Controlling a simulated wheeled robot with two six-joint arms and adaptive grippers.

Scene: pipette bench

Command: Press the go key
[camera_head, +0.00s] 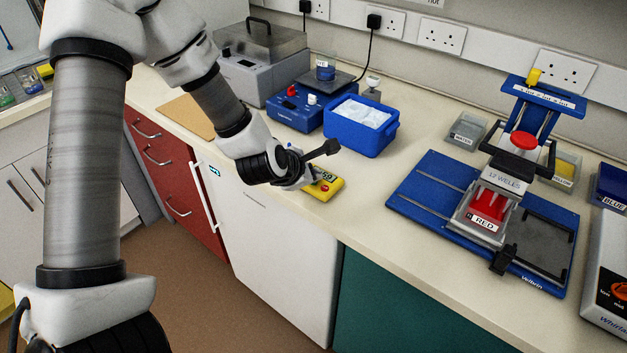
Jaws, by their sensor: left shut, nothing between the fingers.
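A small yellow timer (331,191) lies near the front edge of the bench, with a dark number display and a red button (323,187) on its face. No go label is readable on it, so I cannot tell which key is the go key. My left gripper (303,178) comes in from the left, shut and empty, with its fingertips at the timer's left side. The gripper hides part of the timer. I cannot tell whether the fingertips touch it. My right gripper is not in view.
A blue tub (361,128) of white contents and a blue device (303,106) stand behind the gripper. A blue pipetting stand (428,185) with a red-labelled reservoir (487,207) stands to the right. Bare bench lies between the timer and this stand.

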